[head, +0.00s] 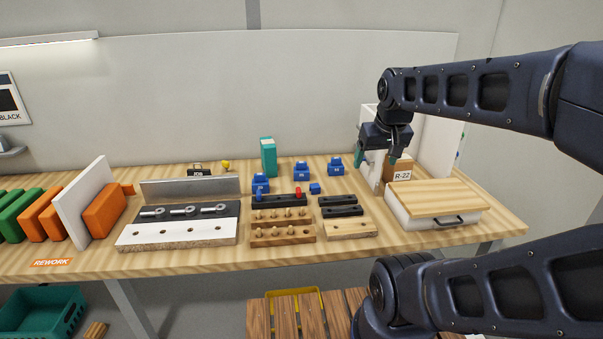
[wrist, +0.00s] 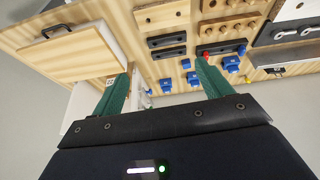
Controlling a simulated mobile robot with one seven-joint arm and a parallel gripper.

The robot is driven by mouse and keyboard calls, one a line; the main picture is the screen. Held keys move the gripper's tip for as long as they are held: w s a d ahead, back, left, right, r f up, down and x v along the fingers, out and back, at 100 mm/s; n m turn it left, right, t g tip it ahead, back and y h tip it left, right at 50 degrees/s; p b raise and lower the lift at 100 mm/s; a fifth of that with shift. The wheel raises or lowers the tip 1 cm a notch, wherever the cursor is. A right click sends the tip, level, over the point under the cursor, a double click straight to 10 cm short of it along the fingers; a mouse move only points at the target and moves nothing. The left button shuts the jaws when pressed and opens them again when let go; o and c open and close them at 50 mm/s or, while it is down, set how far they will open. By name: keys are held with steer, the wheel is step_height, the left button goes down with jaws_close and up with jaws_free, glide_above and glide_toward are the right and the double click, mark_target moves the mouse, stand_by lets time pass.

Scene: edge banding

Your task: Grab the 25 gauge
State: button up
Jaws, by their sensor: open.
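Several blue gauge blocks with small white labels stand on the wooden bench: a left one (head: 261,183), a middle one (head: 301,173) and a right one (head: 335,168). Their labels are too small to read surely, so I cannot tell which is the 25. In the wrist view the right one (wrist: 165,86), middle one (wrist: 192,78) and left one (wrist: 231,65) also show. My gripper (head: 378,161) is open and empty, above the bench to the right of the gauges. Its green fingers (wrist: 166,75) point toward the bench.
A lidded white box (head: 433,219) and an R-22 label (head: 402,176) are at the right. A teal block (head: 268,157) stands behind the gauges. Black holders (head: 338,200) and a wooden peg rack (head: 282,240) are in front. A small blue cube (head: 314,188) lies among them.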

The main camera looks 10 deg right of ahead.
steer(key=w+a+r+n+g, duration=0.15)
steer(key=w+n, duration=0.25)
steer(key=w, duration=0.8)
steer(key=n+g, duration=0.3)
steer(key=n, duration=0.9)
glide_above(302, 169)
steer(key=w, duration=0.1)
step_height(302, 169, down, 20)
steer(key=shift+a+r, duration=0.1)
steer(key=shift+a, duration=0.05)
steer(key=shift+w+f+n, duration=0.15)
steer(key=shift+f+n, duration=0.15)
steer(key=shift+f, duration=0.15)
step_height(302, 169, down, 5)
steer(key=shift+r, duration=0.1)
steer(key=shift+f, duration=2.75)
steer(key=c, duration=1.1)
steer(key=shift+c, duration=0.2)
